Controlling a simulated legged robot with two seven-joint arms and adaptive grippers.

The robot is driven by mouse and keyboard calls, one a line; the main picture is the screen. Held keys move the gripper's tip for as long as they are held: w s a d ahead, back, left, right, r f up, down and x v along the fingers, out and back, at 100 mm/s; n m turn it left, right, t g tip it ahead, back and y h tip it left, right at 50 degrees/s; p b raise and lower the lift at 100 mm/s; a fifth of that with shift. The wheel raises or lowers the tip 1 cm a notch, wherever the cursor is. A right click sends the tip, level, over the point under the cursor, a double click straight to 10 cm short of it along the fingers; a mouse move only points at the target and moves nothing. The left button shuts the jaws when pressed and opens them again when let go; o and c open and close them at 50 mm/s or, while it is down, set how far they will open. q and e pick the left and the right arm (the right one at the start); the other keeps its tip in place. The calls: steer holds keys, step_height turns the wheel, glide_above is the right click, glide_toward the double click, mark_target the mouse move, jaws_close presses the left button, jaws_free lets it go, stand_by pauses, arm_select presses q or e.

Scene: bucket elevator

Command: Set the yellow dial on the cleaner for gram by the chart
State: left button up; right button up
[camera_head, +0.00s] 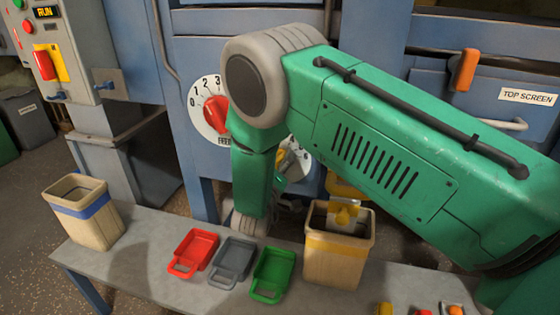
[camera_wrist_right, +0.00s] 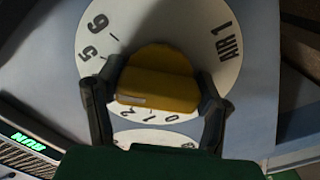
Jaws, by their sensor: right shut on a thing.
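The yellow dial (camera_wrist_right: 160,88) sits on a white round plate marked AIR 1 (camera_wrist_right: 226,45) in the right wrist view. The numbers 5, 6, 0, 1 and 2 show around it; others are covered. My right gripper (camera_wrist_right: 158,76) is shut on the dial, one dark finger on each side. A pale mark shows near the knob's left end, but I cannot tell for sure which number it points to. In the head view my green right arm hides most of this dial; part of its white plate (camera_head: 297,165) shows. No chart is in view. My left gripper is not in view.
A red feed dial (camera_head: 215,112) is left of my arm. On the grey bench (camera_head: 145,258) stand a blue-banded bucket (camera_head: 90,225), a yellow-banded bucket (camera_head: 337,262), and red (camera_head: 197,250), grey (camera_head: 235,258) and green (camera_head: 273,272) trays. A RUN panel (camera_head: 48,45) is at the left.

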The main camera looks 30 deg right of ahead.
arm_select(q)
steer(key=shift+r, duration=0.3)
arm_select(e)
steer(key=shift+a+f+m, duration=0.15)
steer(key=shift+f+m, duration=0.1)
steer(key=shift+m, duration=0.55)
steer(key=o, duration=1.1)
steer(key=shift+o, duration=0.2)
steer(key=shift+r, duration=0.1)
steer(key=shift+s+a, duration=0.15)
steer(key=shift+a, duration=0.05)
steer(key=v, duration=1.1)
steer(key=shift+s+a, duration=0.15)
steer(key=shift+a, duration=0.05)
